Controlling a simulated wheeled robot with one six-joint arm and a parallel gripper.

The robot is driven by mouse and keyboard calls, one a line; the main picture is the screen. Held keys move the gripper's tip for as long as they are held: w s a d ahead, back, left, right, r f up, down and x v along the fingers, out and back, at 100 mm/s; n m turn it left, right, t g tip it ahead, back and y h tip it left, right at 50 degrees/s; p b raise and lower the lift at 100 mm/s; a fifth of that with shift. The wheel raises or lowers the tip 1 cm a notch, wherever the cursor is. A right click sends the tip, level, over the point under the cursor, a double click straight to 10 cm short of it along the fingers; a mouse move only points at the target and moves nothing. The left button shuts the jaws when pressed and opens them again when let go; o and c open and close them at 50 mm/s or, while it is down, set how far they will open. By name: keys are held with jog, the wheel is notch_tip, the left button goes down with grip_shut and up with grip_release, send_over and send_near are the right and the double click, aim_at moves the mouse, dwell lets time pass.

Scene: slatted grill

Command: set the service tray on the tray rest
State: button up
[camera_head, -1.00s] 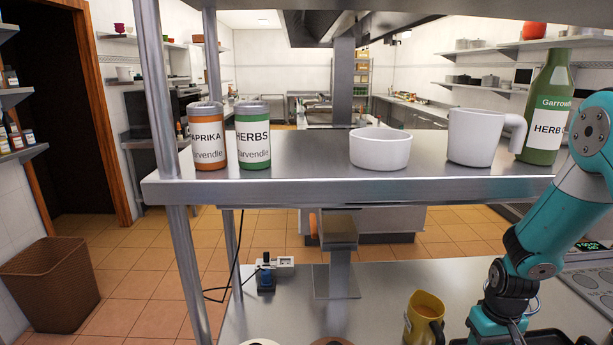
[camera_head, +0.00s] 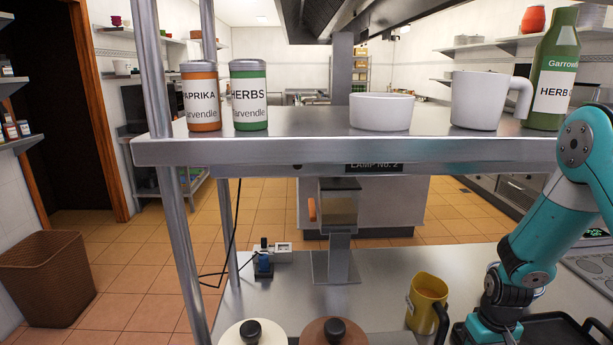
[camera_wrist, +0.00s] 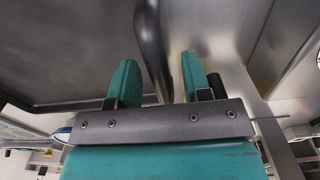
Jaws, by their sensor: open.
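The service tray, a dark tray with a raised rim and a handle (camera_head: 597,326), is cut off at the lower right of the head view. In the wrist view a broad dark grey surface (camera_wrist: 65,50), which looks like the tray, fills the left side. A dark curved bar (camera_wrist: 152,45), seemingly its handle, runs between the two teal fingers of my gripper (camera_wrist: 160,78). My gripper is open, with gaps beside the bar; contact is not visible. In the head view my arm reaches down to the tray's left side. I cannot make out the tray rest.
A steel shelf (camera_head: 300,150) crosses above the counter, holding jars, a white bowl (camera_head: 381,111), a white mug (camera_head: 478,100) and a green bottle (camera_head: 552,80). A yellow mug (camera_head: 427,300) stands left of my arm. Two lidded pots (camera_head: 250,333) are at the front.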

jog(key=shift+c, duration=0.3)
grip_shut()
jog(key=shift+r, duration=0.1)
jog(key=shift+r, duration=0.1)
jog(key=shift+r+p, duration=1.5)
jog(key=shift+r, duration=0.5)
